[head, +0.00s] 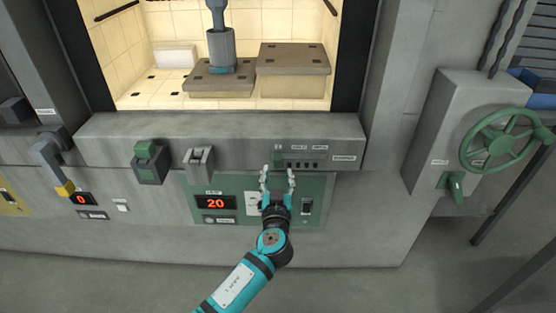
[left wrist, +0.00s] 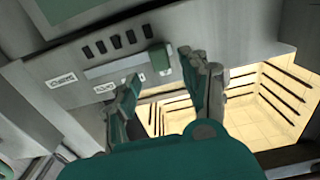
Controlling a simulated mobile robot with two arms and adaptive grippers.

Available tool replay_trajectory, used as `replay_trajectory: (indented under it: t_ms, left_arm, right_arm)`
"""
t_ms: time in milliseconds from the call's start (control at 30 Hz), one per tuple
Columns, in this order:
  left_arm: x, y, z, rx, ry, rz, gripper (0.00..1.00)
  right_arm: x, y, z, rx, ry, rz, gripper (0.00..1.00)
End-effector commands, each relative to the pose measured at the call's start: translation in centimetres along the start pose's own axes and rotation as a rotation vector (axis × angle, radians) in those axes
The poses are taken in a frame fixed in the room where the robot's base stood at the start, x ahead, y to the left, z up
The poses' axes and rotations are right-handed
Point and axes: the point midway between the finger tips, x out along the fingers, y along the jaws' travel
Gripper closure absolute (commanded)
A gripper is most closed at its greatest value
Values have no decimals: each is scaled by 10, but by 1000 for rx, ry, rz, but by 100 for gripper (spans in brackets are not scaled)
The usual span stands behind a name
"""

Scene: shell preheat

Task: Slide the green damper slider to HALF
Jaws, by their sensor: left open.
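The green damper slider (head: 278,156) sits at the left end of its track on the grey ledge, in the head view. In the left wrist view the green slider knob (left wrist: 161,58) stands at the right end of a pale track, with small white labels beside the track. The label text is too small to read surely. My left gripper (head: 278,174) is open and empty just in front of the slider. In the left wrist view its fingertips (left wrist: 163,70) are spread to either side of the knob, seemingly short of touching it. My right gripper is not in view.
A row of dark slots (left wrist: 118,42) runs along the track. Left on the ledge are a green-capped block (head: 147,160) and a grey lever bracket (head: 199,162). A panel display (head: 215,203) reads 20. A green handwheel (head: 500,140) is at the right. The lit chamber opens above the ledge.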

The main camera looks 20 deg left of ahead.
Motion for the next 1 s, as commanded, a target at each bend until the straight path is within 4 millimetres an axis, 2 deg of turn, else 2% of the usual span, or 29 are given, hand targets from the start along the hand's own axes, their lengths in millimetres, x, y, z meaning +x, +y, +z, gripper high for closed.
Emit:
replay_trajectory:
  t_ms: [100, 300, 700, 1000]
  left_arm:
    - [25, 0, -3, 4, 2, -2, 54]
    - [49, 0, 0, 2, 0, -1, 54]
    - [56, 0, 1, 1, 0, -1, 54]
    - [56, 0, 0, 1, 0, -1, 92]
  right_arm:
    - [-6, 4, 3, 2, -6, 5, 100]
    - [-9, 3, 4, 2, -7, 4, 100]
    - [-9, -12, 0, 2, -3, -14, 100]
    - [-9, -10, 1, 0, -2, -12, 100]
